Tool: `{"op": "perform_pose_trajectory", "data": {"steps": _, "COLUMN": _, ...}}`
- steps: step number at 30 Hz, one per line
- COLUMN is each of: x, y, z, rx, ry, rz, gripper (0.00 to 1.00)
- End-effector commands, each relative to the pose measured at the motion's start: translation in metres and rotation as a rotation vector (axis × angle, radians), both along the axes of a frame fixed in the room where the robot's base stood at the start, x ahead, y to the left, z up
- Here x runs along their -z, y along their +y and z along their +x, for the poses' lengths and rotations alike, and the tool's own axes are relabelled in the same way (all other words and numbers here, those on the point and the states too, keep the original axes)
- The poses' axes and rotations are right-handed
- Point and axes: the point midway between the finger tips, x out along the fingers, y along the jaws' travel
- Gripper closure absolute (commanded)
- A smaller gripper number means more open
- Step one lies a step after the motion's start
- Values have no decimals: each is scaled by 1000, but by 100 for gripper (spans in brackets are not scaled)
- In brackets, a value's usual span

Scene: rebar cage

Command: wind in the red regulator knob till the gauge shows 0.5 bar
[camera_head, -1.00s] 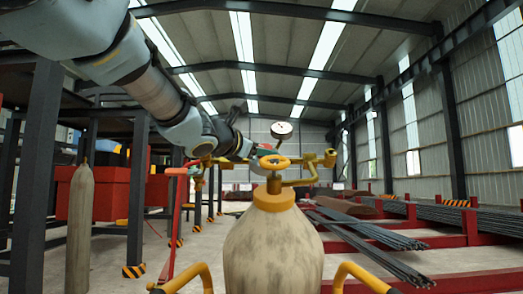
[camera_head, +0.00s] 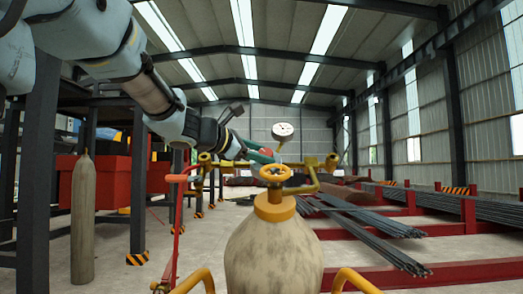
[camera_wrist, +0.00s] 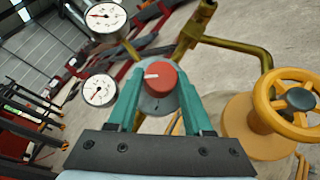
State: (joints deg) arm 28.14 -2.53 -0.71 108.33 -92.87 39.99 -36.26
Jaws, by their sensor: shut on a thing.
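The red regulator knob (camera_wrist: 161,77) has a white mark on its face and sits between the two green fingers of my gripper (camera_wrist: 160,95) in the wrist view. The fingers are shut on its sides. The head view shows one gauge (camera_head: 283,131) upright. Their readings are too small to tell.
The tan gas cylinder (camera_head: 273,255) stands in front, with yellow handles beside it. The yellow handwheel (camera_wrist: 290,103) is close to the right of my gripper in the wrist view. Another cylinder (camera_head: 83,220) stands at left. Rebar bundles (camera_head: 365,228) lie on red racks at right.

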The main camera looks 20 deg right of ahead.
Motion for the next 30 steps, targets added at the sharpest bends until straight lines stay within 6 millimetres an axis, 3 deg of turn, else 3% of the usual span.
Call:
{"op": "perform_pose_trajectory", "data": {"steps": 4, "x": 0, "y": 0, "z": -1, "rx": 2, "ry": 0, "rz": -3, "gripper": 100}}
{"op": "perform_pose_trajectory", "data": {"steps": 5, "x": 0, "y": 0, "z": -1, "rx": 2, "ry": 0, "rz": -3, "gripper": 48}}
{"op": "perform_pose_trajectory", "data": {"steps": 12, "x": 0, "y": 0, "z": -1, "rx": 0, "ry": 0, "rz": -2, "gripper": 21}}
{"op": "perform_pose_trajectory", "data": {"steps": 23, "x": -1, "y": 5, "z": -2, "rx": -2, "ry": 0, "rz": -3, "gripper": 20}}
{"op": "perform_pose_trajectory", "data": {"steps": 30, "x": -7, "y": 43, "z": -16, "rx": -3, "ry": -3, "rz": -3, "gripper": 20}}
